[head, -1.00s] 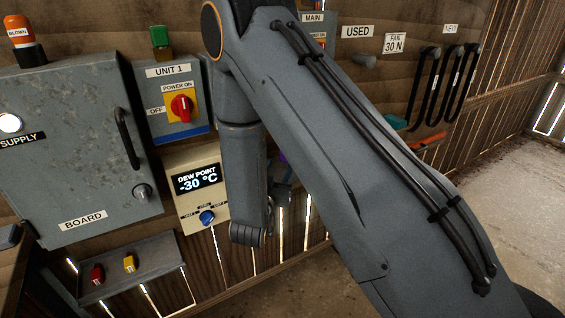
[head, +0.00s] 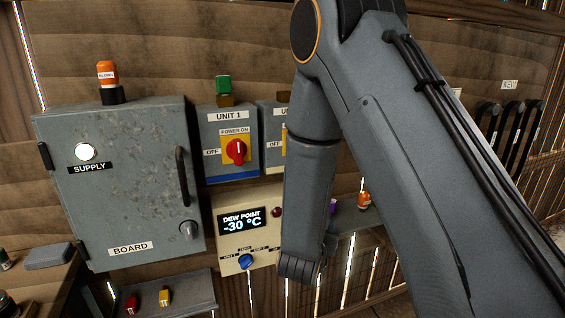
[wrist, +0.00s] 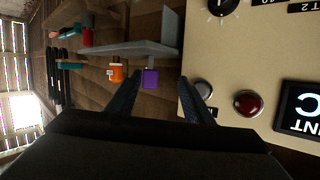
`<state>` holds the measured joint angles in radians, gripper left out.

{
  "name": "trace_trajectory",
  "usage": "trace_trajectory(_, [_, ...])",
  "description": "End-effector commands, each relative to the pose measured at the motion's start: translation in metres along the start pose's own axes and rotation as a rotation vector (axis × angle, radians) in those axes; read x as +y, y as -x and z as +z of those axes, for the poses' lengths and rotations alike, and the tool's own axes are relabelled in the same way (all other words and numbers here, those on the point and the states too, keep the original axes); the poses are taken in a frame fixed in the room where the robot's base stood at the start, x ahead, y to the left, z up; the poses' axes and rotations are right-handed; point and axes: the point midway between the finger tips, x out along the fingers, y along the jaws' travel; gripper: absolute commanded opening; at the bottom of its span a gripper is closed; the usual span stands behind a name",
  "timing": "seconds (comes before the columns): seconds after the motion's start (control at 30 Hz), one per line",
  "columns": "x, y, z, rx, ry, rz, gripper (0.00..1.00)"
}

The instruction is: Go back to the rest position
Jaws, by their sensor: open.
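My arm fills the right half of the head view, with its upper link slanting down to the lower right and its forearm hanging down in front of the wall panels. My gripper's fingers are not clearly seen in the head view. In the wrist view my gripper (wrist: 157,84) is open, its two dark fingers apart with nothing held between them. A purple item (wrist: 151,79) shows beyond the gap between the fingers. The beige dew point panel (wrist: 240,60) lies to the right of the fingers; it also shows in the head view (head: 262,222), left of my forearm.
A grey supply cabinet (head: 125,200) and a Unit 1 switch box (head: 227,165) are on the wooden wall at left. A small tray (head: 190,292) holds red and yellow items below. A shelf (wrist: 120,49) and an orange item (wrist: 116,73) are near the fingers.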

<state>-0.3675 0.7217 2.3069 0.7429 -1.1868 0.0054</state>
Motion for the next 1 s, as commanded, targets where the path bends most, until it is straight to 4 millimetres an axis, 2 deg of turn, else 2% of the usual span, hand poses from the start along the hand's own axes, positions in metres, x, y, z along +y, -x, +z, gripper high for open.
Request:
trace_trajectory(0.03, [0.001, 0.001, -0.005, -0.056, -0.01, -0.022, 0.46])
trace_trajectory(0.17, [0.002, 0.01, -0.004, -0.223, -0.007, -0.089, 0.46])
trace_trajectory(0.27, [0.007, 0.026, -0.004, -0.356, 0.013, -0.139, 0.46])
trace_trajectory(0.37, [0.018, 0.051, -0.003, -0.494, 0.052, -0.185, 0.46])
trace_trajectory(0.6, [0.07, 0.127, 0.0, -0.798, 0.196, -0.235, 0.46])
trace_trajectory(0.7, [0.093, 0.153, 0.001, -0.887, 0.248, -0.232, 0.46])
trace_trajectory(1.0, [0.141, 0.206, 0.005, -1.06, 0.35, -0.201, 0.46])
